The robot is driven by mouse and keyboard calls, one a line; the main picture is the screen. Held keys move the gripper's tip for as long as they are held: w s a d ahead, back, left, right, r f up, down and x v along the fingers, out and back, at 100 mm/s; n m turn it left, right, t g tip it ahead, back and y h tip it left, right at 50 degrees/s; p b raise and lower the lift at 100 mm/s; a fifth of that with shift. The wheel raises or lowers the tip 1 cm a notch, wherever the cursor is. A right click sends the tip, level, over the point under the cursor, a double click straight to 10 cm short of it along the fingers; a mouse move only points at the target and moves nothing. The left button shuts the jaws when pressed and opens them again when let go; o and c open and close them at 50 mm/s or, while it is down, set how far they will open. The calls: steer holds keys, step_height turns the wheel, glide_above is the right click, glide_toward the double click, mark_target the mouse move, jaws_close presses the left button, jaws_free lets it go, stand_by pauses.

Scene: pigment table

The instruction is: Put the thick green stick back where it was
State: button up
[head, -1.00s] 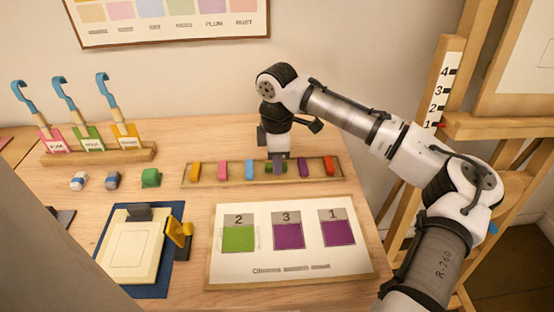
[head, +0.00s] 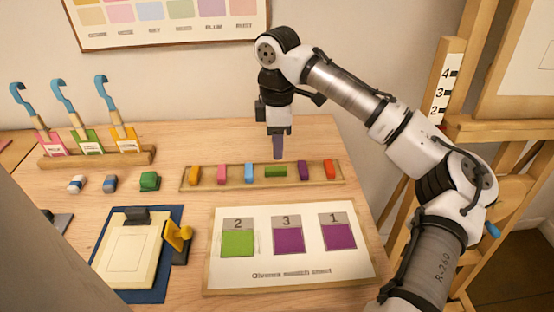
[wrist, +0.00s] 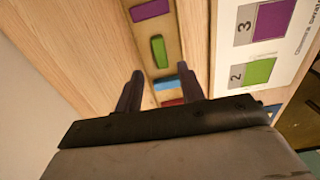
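The thick green stick (head: 276,171) lies in the long wooden tray (head: 338,166), between the blue stick (head: 249,173) and the purple stick (head: 303,170). It lies lengthwise along the tray, while the other sticks lie across it. My gripper (head: 278,152) is above and slightly behind the green stick, apart from it. In the wrist view my gripper (wrist: 161,88) has its fingers spread with nothing between them, and the green stick (wrist: 158,51) shows beyond the fingertips, in the tray.
A swatch card (head: 270,279) lies in front of the tray. Orange (head: 194,174), pink (head: 222,173) and red (head: 329,170) sticks share the tray. A green block (head: 149,181) is to the left. A scraper rack (head: 100,157) stands behind left. An easel is at right.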

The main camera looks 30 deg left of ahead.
step_height(320, 180, up, 5)
stand_by(0.7)
